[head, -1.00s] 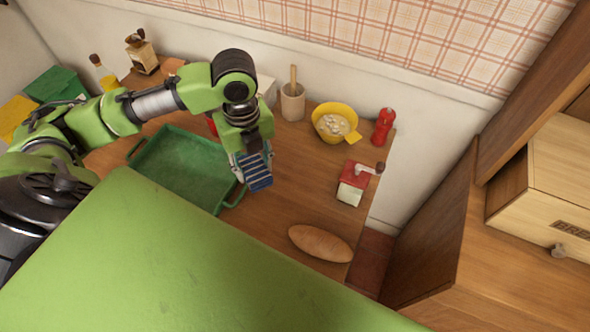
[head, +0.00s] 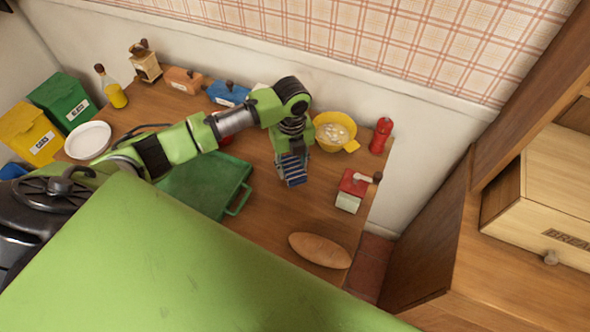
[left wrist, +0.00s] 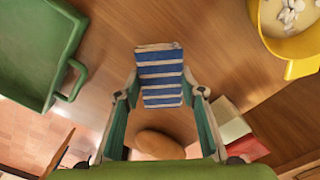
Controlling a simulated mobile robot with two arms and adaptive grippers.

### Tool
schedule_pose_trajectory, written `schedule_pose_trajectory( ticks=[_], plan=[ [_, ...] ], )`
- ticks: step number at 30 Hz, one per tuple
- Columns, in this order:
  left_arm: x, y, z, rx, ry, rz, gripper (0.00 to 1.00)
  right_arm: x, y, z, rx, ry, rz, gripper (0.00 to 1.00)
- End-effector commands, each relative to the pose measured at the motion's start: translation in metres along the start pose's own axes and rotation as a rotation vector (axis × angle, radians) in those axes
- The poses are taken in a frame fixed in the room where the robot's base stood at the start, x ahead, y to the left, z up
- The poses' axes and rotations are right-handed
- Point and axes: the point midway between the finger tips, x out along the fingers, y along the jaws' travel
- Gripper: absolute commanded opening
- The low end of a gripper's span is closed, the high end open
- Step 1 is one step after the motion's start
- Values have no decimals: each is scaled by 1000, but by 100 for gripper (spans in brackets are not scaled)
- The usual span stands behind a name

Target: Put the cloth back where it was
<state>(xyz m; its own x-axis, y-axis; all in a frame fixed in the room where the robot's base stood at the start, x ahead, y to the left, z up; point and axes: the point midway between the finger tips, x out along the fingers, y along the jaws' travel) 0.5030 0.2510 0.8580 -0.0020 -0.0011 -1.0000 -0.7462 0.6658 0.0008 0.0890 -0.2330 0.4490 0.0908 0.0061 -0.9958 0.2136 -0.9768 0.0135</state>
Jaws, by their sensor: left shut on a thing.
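The cloth (head: 292,170) is blue with white stripes. My left gripper (head: 291,155) is shut on it and holds it above the wooden table, between the green tray and the red-and-white box. In the left wrist view the cloth (left wrist: 160,78) sits between the two fingertips (left wrist: 160,97), folded flat. I cannot tell how high it is above the table. My right gripper is not in view.
A green tray (head: 238,197) lies left of the gripper. A yellow bowl (head: 350,146), a red mill (head: 380,135) and a red-and-white box (head: 347,203) stand to the right. A bread loaf (head: 320,250) lies near the front. Bare table surrounds the cloth.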

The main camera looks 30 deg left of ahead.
Motion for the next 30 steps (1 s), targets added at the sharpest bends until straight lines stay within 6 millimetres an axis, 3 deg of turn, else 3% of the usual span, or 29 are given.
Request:
schedule_pose_trajectory(
  ticks=[7, 13, 25, 26, 27, 30],
  plan=[
    [14, -12, 4, 0, 0, -1, 17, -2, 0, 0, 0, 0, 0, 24],
    [40, -10, 4, -1, -1, 0, 17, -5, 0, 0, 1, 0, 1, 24],
    [46, -10, 5, 0, -2, 0, 17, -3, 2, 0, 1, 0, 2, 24],
    [47, -10, 5, 0, -2, -1, 39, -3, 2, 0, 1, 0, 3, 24],
    [46, -10, 5, 0, -2, -1, 50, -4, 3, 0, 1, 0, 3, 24],
    [46, -10, 5, 0, -2, -1, 53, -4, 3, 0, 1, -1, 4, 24]
  ],
)
